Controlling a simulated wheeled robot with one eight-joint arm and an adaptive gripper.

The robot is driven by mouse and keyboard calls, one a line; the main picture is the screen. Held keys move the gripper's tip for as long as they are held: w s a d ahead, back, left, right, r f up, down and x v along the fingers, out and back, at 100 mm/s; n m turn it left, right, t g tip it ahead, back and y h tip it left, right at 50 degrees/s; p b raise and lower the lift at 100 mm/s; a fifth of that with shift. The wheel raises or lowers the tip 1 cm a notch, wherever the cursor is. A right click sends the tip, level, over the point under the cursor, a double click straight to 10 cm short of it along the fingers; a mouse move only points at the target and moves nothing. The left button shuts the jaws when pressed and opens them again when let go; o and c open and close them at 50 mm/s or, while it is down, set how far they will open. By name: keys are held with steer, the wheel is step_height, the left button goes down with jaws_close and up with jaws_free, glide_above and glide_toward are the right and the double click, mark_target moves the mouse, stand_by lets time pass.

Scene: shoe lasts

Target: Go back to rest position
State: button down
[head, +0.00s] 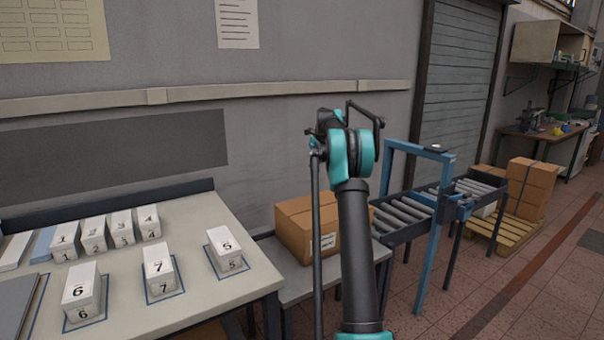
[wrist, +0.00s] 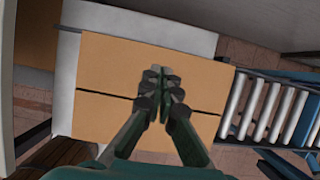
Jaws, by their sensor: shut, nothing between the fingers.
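My arm stands in the middle of the head view, with its teal and black joints raised in front of the wall. My gripper (wrist: 161,88) shows in the wrist view with its fingers together and nothing between them. It points down over a closed cardboard box (wrist: 105,68). I cannot tell the height between the fingertips and the box top. In the head view the same box (head: 296,226) sits on a low grey bench, partly hidden by my arm. The gripper's fingers are not clearly visible in the head view.
A table (head: 205,279) on the left holds several white numbered blocks, including block 5 (head: 225,250), block 7 (head: 158,274) and block 6 (head: 81,291). A roller conveyor (head: 405,212) stands right of my arm. Boxes on a pallet (head: 510,234) stand beyond it. Floor at right is clear.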

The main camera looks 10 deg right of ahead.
steer(key=s+a+f+n, duration=0.1)
steer(key=s+a+n, duration=0.35)
steer(key=s, duration=0.45)
steer(key=s+a+f+n, duration=0.1)
steer(key=s+a+n, duration=0.2)
steer(key=s+n, duration=0.4)
steer(key=s+a+f+n, duration=0.2)
steer(key=s+a+n, duration=0.25)
steer(key=s, duration=0.55)
steer(key=s+a+f+n, duration=0.1)
steer(key=s+f+n, duration=0.4)
steer(key=s, duration=0.6)
steer(key=s+a+f+n+h, duration=0.1)
steer(key=s+f+n, duration=0.4)
steer(key=s, duration=0.6)
steer(key=s+a+f+n, duration=0.1)
steer(key=s+f+n, duration=0.4)
steer(key=s, duration=0.6)
steer(key=shift+s+a+f+n, duration=0.3)
steer(key=shift+a+n, duration=0.1)
steer(key=shift+n, duration=0.2)
steer(key=shift+r, duration=0.1)
